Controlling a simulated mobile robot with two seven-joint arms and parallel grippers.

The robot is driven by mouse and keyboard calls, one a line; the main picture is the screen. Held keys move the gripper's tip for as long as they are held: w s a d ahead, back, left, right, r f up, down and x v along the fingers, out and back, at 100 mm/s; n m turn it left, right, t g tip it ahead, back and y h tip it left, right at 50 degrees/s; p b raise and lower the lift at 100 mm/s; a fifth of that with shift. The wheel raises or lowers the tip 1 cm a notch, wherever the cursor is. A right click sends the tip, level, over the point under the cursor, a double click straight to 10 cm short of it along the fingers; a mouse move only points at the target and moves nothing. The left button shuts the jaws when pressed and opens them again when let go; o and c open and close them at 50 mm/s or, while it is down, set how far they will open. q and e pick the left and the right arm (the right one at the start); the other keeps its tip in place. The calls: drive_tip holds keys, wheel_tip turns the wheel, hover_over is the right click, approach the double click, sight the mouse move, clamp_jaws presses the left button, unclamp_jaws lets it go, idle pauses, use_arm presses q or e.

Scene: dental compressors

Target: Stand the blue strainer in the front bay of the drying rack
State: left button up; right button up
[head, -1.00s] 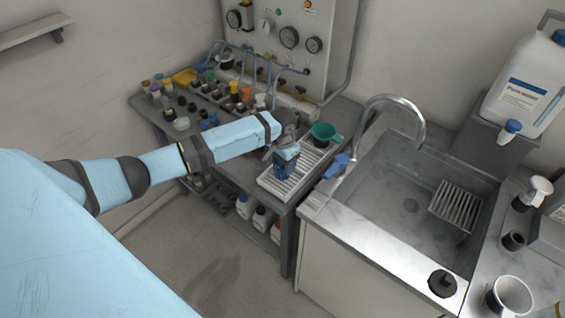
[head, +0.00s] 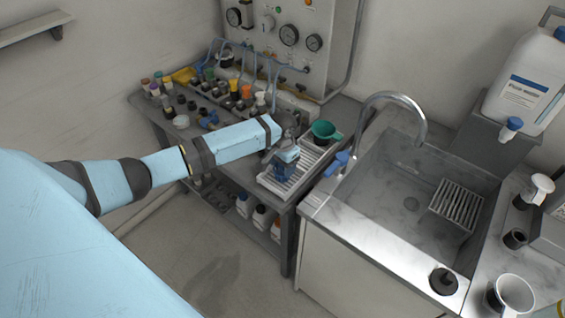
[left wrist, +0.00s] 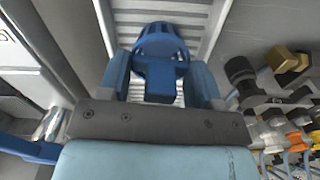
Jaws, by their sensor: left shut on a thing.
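The blue strainer (left wrist: 160,62) is in the left wrist view, between the two fingers of my left gripper (left wrist: 163,80), which is shut on its handle. The strainer is over the white slatted drying rack (left wrist: 205,20). In the head view my left gripper (head: 285,158) is above the front part of the rack (head: 268,182), with the blue strainer (head: 280,172) low under it, largely covered. I cannot tell whether the strainer touches the slats. My right gripper is not in view.
A green strainer (head: 325,131) stands at the rack's far end. The sink (head: 400,195) with its curved faucet (head: 420,115) and blue lever (head: 338,163) is to the right. Small bottles and fittings crowd the bench to the left. A panel with gauges (head: 289,36) stands behind.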

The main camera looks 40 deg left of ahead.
use_arm(q)
drive_tip(key=shift+f, duration=0.35)
drive_tip(key=o, duration=1.1)
drive_tip(key=shift+c, duration=0.2)
drive_tip(key=c, duration=0.4)
wheel_tip(320, 180, up, 4)
drive_tip(key=p, duration=0.4)
drive_tip(key=shift+r+p, duration=0.15)
drive_tip(key=shift+p, duration=0.2)
drive_tip(key=shift+r+p, duration=1.9)
drive_tip(key=shift+p, duration=0.2)
